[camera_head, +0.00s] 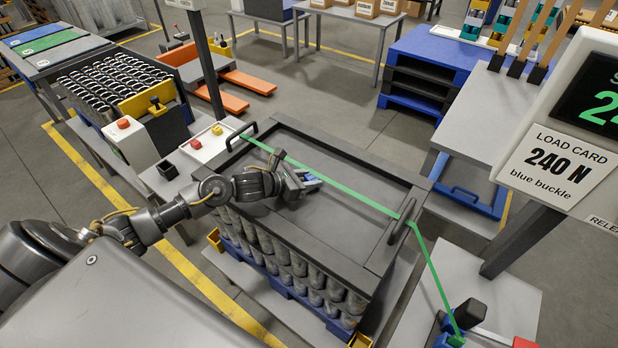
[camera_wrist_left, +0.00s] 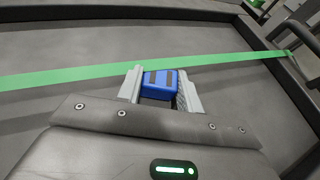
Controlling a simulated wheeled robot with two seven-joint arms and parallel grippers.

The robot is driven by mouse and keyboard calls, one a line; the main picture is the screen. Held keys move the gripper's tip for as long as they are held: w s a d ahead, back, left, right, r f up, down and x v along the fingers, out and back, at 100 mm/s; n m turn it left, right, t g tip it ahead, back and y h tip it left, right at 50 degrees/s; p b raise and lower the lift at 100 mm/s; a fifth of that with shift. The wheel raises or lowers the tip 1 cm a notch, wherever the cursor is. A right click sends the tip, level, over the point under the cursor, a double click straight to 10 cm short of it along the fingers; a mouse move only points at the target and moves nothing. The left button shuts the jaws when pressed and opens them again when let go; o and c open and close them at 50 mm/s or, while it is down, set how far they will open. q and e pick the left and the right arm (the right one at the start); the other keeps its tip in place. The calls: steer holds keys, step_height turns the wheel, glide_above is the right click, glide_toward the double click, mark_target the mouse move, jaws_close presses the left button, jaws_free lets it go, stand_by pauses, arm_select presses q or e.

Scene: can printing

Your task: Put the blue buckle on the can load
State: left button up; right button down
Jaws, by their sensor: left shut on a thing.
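My left gripper (camera_head: 304,185) is over the grey top tray (camera_head: 340,156) of the can load (camera_head: 290,268). It is shut on the blue buckle (camera_head: 311,181), which also shows between its fingers in the left wrist view (camera_wrist_left: 160,84). A green strap (camera_head: 345,190) crosses the tray from the far left handle to the right handle, then drops to a device at the lower right. In the left wrist view the strap (camera_wrist_left: 70,75) passes just beyond the buckle. I cannot tell whether they touch. My right gripper is not in view.
A load card (camera_head: 556,166) reading "240 N, blue buckle" hangs below a display at the right. A blue and black device (camera_head: 452,338) sits at the strap's lower end. A control box with red and yellow buttons (camera_head: 210,142) stands left of the load. The tray's right part is clear.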

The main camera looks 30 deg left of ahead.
arm_select(q)
steer(key=shift+f, duration=0.25)
steer(key=o, duration=1)
steer(key=shift+r, duration=0.1)
steer(key=shift+r, duration=0.15)
steer(key=b+v, duration=0.1)
steer(key=v, duration=1)
steer(key=shift+a+b, duration=0.1)
steer(key=shift+b, duration=0.3)
steer(key=shift+s+a+r, duration=0.15)
steer(key=shift+s+a, duration=0.05)
steer(key=shift+s, duration=0.15)
